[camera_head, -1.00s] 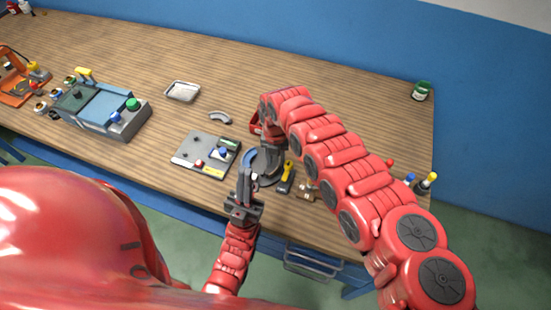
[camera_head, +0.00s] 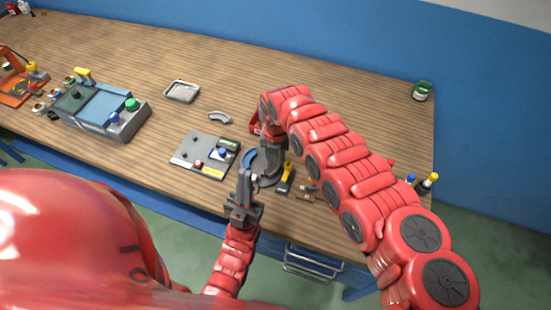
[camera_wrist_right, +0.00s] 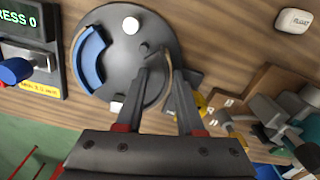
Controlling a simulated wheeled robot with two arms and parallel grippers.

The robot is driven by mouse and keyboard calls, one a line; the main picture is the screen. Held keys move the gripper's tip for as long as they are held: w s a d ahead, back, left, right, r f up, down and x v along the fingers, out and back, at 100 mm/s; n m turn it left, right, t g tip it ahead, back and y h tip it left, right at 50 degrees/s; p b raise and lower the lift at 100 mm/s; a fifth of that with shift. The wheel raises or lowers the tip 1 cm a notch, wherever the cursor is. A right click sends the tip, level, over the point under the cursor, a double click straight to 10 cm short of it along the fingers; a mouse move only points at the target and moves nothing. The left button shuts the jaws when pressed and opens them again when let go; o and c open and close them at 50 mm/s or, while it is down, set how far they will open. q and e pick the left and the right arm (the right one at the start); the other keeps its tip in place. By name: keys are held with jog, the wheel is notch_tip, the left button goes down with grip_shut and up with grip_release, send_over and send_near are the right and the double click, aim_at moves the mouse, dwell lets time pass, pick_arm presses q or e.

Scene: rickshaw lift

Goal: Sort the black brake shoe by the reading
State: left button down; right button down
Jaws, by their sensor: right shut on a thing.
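A round dark backing plate (camera_wrist_right: 112,28) lies on the table and carries a blue brake shoe (camera_wrist_right: 90,57) on its left side; the plate also shows in the head view beside the blue shoe (camera_head: 251,160). My right gripper (camera_wrist_right: 163,62) is over the plate's right side, shut on a thin curved dark piece with a tan edge (camera_wrist_right: 167,84), which looks like the black brake shoe; the fingers hide most of it. A gauge (camera_wrist_right: 28,20) left of the plate reads "PRESS 0". My left gripper (camera_head: 246,176) is just in front of the plate; its jaw gap is unclear.
A grey curved shoe (camera_head: 220,117) and a metal tray (camera_head: 182,91) lie farther back. A grey panel (camera_head: 190,152) with knobs is left of the plate, and a yellow-handled tool (camera_head: 286,175) is right. A blue-topped machine (camera_head: 100,105) stands left.

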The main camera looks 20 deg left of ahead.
jog(key=shift+f+b, duration=0.4)
jog(key=shift+b, duration=0.65)
dwell(0.5)
jog(key=c, duration=0.5)
grip_release()
jog(key=shift+o, duration=0.3)
jog(key=o, duration=0.3)
jog(key=shift+s+f, duration=0.1)
